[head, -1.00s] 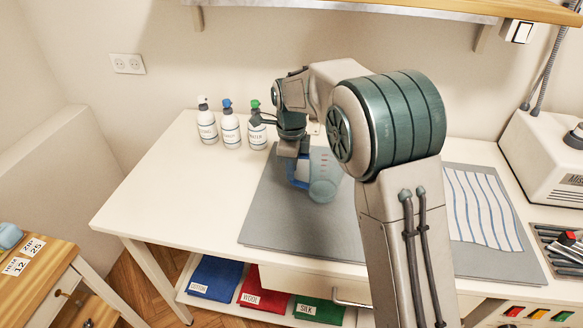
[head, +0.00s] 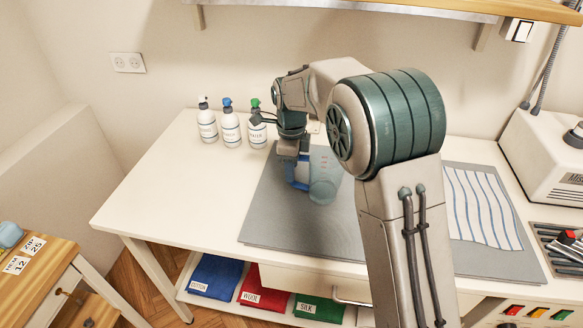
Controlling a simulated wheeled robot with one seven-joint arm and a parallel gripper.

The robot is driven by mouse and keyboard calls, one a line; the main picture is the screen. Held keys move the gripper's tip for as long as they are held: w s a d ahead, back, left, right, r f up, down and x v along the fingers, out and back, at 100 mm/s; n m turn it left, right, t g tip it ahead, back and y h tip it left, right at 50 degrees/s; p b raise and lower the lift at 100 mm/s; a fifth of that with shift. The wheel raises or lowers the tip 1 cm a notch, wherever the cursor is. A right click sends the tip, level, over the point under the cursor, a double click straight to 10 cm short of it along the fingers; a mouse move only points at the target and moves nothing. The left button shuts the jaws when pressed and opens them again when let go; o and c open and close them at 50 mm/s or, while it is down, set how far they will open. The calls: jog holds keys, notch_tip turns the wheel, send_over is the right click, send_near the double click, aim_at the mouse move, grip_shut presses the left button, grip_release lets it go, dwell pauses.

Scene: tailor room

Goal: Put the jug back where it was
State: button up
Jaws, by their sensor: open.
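The jug (head: 324,178) is a clear measuring jug with red marks and a blue handle. It stands upright on the grey mat (head: 275,224) on the white table, near the mat's left half. My gripper (head: 293,160) is at the jug's left side, at the blue handle. Its jaws are open. The fingertips are small and partly hidden by my wrist, so I cannot tell whether they touch the handle.
Three spray bottles (head: 231,129) stand behind and left of the mat. A striped cloth (head: 478,210) lies on the mat's right part. A white machine (head: 545,150) stands at the far right. The table's left part is bare. A shelf (head: 390,8) hangs above.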

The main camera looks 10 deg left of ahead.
notch_tip(320, 180, up, 11)
jog(key=shift+r, duration=0.1)
jog(key=shift+s+d+r, duration=0.15)
jog(key=shift+d, duration=0.15)
jog(key=s+d+r+n+t, duration=0.2)
jog(key=s+d+n, duration=0.8)
jog(key=d, duration=0.6)
jog(key=s+d+f+n, duration=0.3)
jog(key=s+d+n, duration=0.1)
jog(key=s, duration=0.4)
jog(key=s+d+f+n+t, duration=0.1)
jog(key=s+d+f+n, duration=0.2)
jog(key=s, duration=0.4)
jog(key=shift+s+d+f+n, duration=0.2)
jog(key=shift+s+d+n, duration=0.2)
jog(key=shift+n, duration=0.3)
jog(key=shift+w, duration=0.1)
